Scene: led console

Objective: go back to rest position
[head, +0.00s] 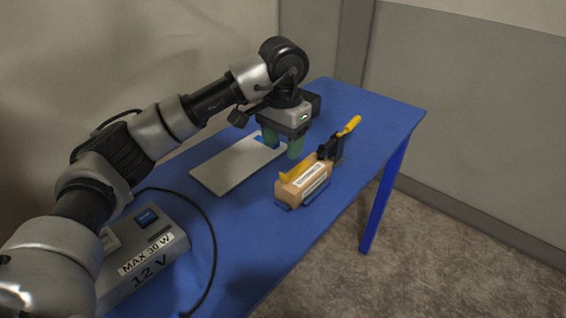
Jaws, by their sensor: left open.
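My left gripper (283,143) hangs over the blue table, pointing down, with its two green fingers apart and nothing visible between them. It is above or at the right end of a flat light-grey panel (225,168); I cannot tell whether the fingertips touch anything. My left arm reaches in from the left and crosses above the table. My right gripper is not in view.
On the blue table (355,100), an orange-brown block (303,187) with a white label and a black-and-yellow tool stand right of the gripper. A grey 12 V power box (150,262) with a black cable (213,235) is at the near left. Walls stand behind.

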